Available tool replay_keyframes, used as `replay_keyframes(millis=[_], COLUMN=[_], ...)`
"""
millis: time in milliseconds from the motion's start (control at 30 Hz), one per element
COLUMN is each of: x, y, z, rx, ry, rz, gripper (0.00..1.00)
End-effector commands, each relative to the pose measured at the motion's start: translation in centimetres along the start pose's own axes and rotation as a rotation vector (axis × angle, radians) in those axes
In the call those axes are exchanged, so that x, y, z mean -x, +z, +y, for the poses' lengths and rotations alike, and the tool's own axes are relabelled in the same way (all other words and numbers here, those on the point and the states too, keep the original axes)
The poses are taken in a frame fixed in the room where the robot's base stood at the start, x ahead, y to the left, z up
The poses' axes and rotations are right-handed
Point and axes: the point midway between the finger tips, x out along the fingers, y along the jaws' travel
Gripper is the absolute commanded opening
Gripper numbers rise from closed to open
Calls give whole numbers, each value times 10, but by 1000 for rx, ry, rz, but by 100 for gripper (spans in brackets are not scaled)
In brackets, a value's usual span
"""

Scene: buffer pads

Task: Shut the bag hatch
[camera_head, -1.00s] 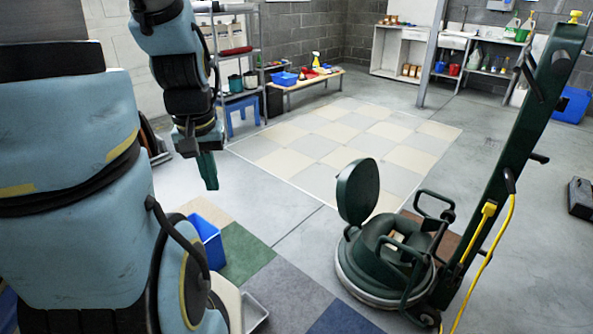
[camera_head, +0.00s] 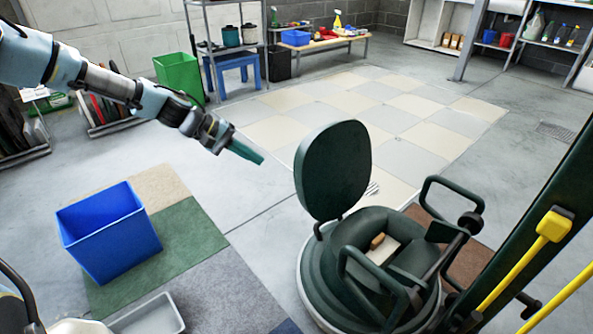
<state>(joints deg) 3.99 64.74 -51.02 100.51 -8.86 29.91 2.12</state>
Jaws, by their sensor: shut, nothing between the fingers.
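The bag hatch (camera_head: 334,170) is a dark green oval lid. It stands open, about upright, hinged at the left side of the dark green floor machine (camera_head: 320,275). The open cavity shows a pale pad or bag top (camera_head: 383,250) with a small tan block (camera_head: 377,241) on it. My gripper (camera_head: 258,157) has teal fingers and is shut and empty. It points right and down, a short way left of the hatch and apart from it.
A blue bin (camera_head: 108,238) and a grey tray (camera_head: 150,316) stand at left on carpet squares. The machine's handle column with a yellow cord (camera_head: 520,275) rises at right. A green bin (camera_head: 178,76) stands by the shelf. Tiled floor behind the machine is clear.

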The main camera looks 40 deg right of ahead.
Motion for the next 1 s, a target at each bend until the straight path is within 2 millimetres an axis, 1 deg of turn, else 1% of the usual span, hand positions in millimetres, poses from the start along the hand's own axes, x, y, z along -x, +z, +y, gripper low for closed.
replay_keyframes(millis=[33, 100, 200, 267, 300, 367, 400, 500, 600, 700, 767, 867, 1000], x=[-36, -60, -82, -91, -96, -103, -106, -110, -110, -109, -109, -113, -128], y=[-16, -35, -62, -78, -90, -108, -121, -150, -171, -183, -187, -189, -194], z=[-9, -1, 6, 5, 3, -4, -10, -27, -43, -53, -55, -51, -36], rx=[21, 47, 96, 129, 153, 195, 224, 293, 347, 380, 390, 395, 392], ry=[89, 202, 349, 431, 485, 566, 621, 736, 817, 862, 876, 882, 880], rz=[-5, -5, 3, 13, 20, 33, 43, 69, 91, 106, 110, 111, 110], gripper=[0, 0, 0, 0, 0, 0, 0, 0, 0, 0, 0, 0, 0])
